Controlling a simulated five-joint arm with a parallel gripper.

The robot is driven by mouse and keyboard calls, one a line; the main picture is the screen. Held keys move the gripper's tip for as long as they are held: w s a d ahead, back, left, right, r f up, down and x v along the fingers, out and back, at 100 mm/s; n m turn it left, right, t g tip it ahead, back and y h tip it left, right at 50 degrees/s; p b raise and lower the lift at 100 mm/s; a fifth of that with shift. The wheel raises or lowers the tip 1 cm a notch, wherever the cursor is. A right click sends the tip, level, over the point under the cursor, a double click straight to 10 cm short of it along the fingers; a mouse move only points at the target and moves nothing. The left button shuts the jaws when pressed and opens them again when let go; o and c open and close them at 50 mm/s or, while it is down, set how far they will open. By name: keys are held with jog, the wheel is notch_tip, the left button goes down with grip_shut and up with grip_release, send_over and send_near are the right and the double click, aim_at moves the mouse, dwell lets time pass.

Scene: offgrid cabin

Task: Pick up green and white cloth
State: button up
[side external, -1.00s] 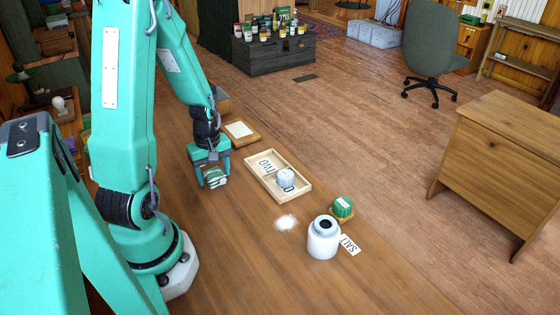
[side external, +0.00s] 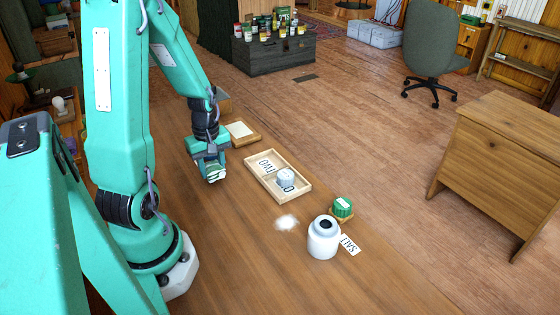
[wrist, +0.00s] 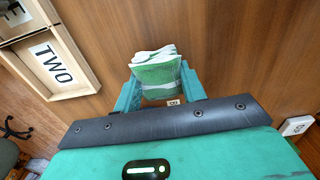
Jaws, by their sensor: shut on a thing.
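The green and white cloth (wrist: 157,72) is a folded bundle between the two fingers of my gripper (wrist: 155,88) in the wrist view. In the side external view the cloth (side external: 214,172) shows at the lower end of my gripper (side external: 211,166), over the wooden table (side external: 255,240). The gripper is shut on it. I cannot tell for sure whether the cloth's lower edge is clear of the table.
The front table is clear.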

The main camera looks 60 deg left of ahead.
notch_tip(320, 180, up, 2)
jog(key=w+d+r, duration=0.2)
jog(key=d+r, duration=0.4)
jog(key=d, duration=0.5)
jog(key=shift+w+d+r, duration=0.15)
jog(key=shift+d+r, duration=0.05)
jog(key=shift+r, duration=0.15)
jog(key=shift+o, duration=0.8)
jog(key=shift+c, duration=0.5)
jog(key=shift+d, duration=0.1)
